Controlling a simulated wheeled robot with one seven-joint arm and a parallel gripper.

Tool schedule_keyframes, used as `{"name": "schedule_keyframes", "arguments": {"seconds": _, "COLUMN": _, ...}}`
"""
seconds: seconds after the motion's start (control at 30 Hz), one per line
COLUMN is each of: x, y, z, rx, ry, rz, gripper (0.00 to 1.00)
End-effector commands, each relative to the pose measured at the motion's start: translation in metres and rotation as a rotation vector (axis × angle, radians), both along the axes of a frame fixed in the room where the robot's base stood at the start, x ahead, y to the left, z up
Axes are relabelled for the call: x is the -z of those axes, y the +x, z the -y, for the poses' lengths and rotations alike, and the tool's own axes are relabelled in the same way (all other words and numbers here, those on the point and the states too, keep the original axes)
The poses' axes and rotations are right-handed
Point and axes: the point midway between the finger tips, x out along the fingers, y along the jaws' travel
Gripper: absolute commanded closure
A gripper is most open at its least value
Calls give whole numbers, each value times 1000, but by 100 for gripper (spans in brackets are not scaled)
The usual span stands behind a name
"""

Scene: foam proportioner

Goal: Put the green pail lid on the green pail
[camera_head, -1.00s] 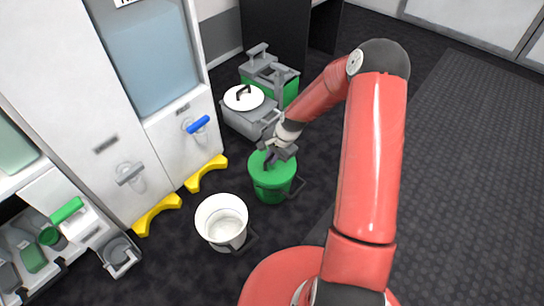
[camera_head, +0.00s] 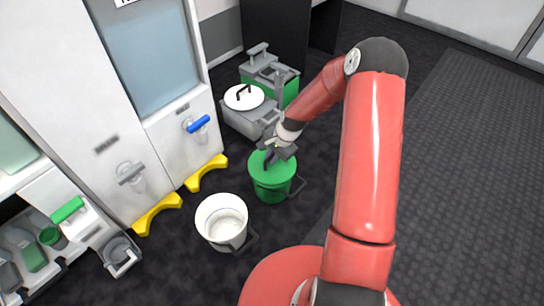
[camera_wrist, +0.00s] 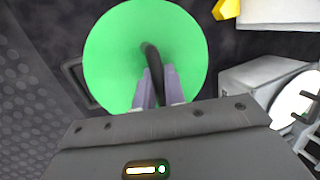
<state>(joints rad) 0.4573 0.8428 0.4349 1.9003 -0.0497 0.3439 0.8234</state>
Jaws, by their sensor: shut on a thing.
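The green pail (camera_head: 271,190) stands upright on the dark floor, right of the white pail. The green pail lid (camera_head: 257,166) is at the pail's top; it looks level and seated on the rim or very close to it, but I cannot tell whether a gap remains. In the wrist view the round green lid (camera_wrist: 112,50) hides the pail's rim. My gripper (camera_wrist: 158,76) is shut on the lid's dark handle (camera_wrist: 150,55), with the fingers on either side of it. In the head view my gripper (camera_head: 272,158) is directly above the lid.
An open, empty-looking white pail (camera_head: 222,220) stands beside the green pail. A grey container with a white lid (camera_head: 243,98) and a green-and-grey crate (camera_head: 270,80) stand behind. Yellow feet (camera_head: 206,173) of the white cabinet (camera_head: 120,130) lie left. The floor at right is clear.

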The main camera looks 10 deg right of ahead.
Motion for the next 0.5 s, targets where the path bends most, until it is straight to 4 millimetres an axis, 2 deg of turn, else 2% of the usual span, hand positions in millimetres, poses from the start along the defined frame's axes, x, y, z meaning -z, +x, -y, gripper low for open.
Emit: {"name": "schedule_keyframes", "arguments": {"seconds": 0.5, "x": 9, "y": 0, "z": 0, "rx": 0, "ry": 0, "rz": 0, "gripper": 100}}
